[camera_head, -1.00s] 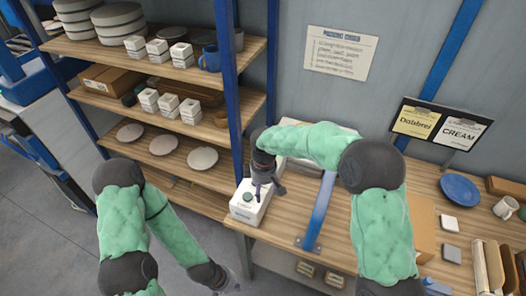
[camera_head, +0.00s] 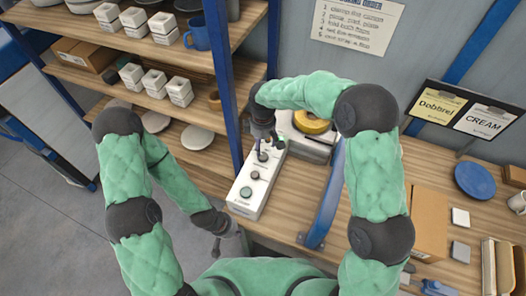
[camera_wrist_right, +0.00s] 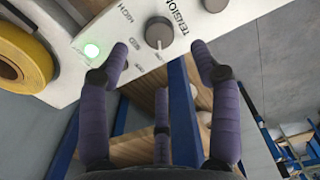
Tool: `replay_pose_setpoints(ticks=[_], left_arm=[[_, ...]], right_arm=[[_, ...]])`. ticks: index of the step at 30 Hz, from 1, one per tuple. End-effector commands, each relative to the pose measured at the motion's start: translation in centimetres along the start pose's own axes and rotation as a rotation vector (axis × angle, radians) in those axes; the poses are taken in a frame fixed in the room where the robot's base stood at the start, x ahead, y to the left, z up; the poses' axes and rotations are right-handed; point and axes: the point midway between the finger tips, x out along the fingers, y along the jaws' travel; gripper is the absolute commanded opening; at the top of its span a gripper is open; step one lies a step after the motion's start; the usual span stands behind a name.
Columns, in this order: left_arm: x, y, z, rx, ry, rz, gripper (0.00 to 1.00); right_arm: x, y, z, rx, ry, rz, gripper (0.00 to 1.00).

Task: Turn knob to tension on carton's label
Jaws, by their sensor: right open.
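A white control box (camera_head: 247,196) stands on the bench with several dark round controls on its top. In the right wrist view, a dark grey tension knob (camera_wrist_right: 159,32) sits on the white panel beside the printed word TENSION. My right gripper (camera_head: 263,146) is over the far end of the box. In its wrist view the fingers (camera_wrist_right: 162,70) are open and apart around the knob's near side, with nothing held. A brown carton (camera_head: 428,225) stands on the bench at the right; its label cannot be read. My left gripper (camera_head: 223,240) hangs low, left of the bench; its fingers are unclear.
A yellow tape roll (camera_head: 312,122) sits in a machine behind the box, also seen in the wrist view (camera_wrist_right: 22,55). A green light (camera_wrist_right: 91,50) glows on the panel. A blue upright (camera_head: 326,195) stands between box and carton. Shelves (camera_head: 120,42) fill the left.

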Motion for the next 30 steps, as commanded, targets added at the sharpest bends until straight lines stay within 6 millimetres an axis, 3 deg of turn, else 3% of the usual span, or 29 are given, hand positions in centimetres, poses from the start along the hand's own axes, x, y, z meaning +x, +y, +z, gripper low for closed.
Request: replay_pose_setpoints(ticks=[6, 12, 25, 26, 30], left_arm=[[0.0, 0.0, -0.1, 0.0, 0.001, 0.0, 0.0], [0.0, 0.0, -0.1, 0.0, 0.001, 0.0, 0.0], [0.0, 0.0, -0.1, 0.0, 0.001, 0.0, 0.0], [0.0, 0.0, -0.1, 0.0, 0.001, 0.0, 0.0], [0.0, 0.0, -0.1, 0.0, 0.001, 0.0, 0.0]], right_arm=[[4.0, 0.0, 0.1, 0.001, -0.001, -0.002, 0.64], [6.4, 0.0, 0.0, 0.0, 0.0, -0.001, 0.64], [7.4, 0.0, 0.0, 0.001, 0.001, 0.001, 0.64], [7.4, 0.0, 0.0, 0.001, 0.001, 0.001, 0.61], [7.4, 0.0, 0.0, 0.0, 0.001, 0.0, 0.21]])
